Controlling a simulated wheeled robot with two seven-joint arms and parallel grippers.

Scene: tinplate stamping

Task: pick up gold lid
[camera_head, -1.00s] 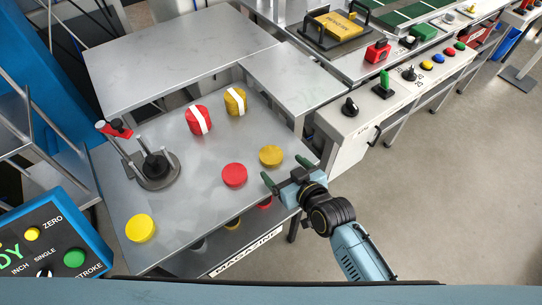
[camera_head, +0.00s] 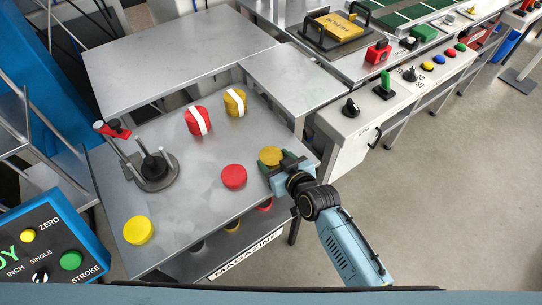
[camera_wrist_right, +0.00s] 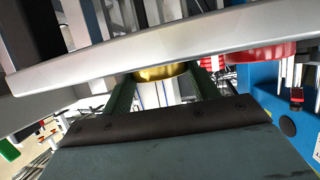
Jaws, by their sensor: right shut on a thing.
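The gold lid (camera_head: 270,155) lies on the grey metal table, at its right side in the head view. My right gripper (camera_head: 276,163) has its fingers on either side of the lid and is shut on it. In the right wrist view the gold lid (camera_wrist_right: 161,72) shows between the two dark green fingers (camera_wrist_right: 164,88), partly hidden by a pale metal edge. The lid appears to be at table height; I cannot tell whether it is clear of the surface. My left gripper is not in view.
A red lid (camera_head: 233,176) lies just left of the gold lid. A yellow lid (camera_head: 139,230) is at the front left. Red (camera_head: 198,120) and gold (camera_head: 235,102) cans with white bands stand behind. A black-knobbed fixture (camera_head: 155,168) stands at left.

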